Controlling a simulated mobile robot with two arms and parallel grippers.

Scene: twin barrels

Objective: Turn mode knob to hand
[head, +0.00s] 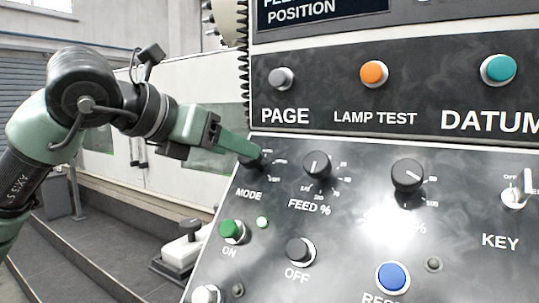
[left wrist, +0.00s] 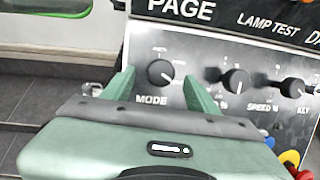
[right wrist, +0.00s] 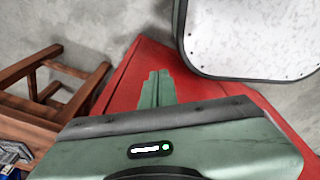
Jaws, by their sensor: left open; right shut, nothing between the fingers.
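The mode knob (left wrist: 160,73) is a round black dial above the label MODE in the left wrist view. Its white pointer line slants to the lower right. Small position marks surround it, too small to read surely. In the head view the knob (head: 258,166) is partly hidden behind my left gripper (head: 250,156). In the left wrist view that gripper (left wrist: 161,92) is open, one finger on each side of the knob; I cannot tell whether either touches it. My right gripper (right wrist: 157,88) is shut and empty, away from the panel, over a red surface.
The feed knob (head: 317,164) is just right of the mode knob. In the right wrist view are a red surface (right wrist: 135,65), a wooden stool (right wrist: 45,80) and a white speckled panel (right wrist: 255,35).

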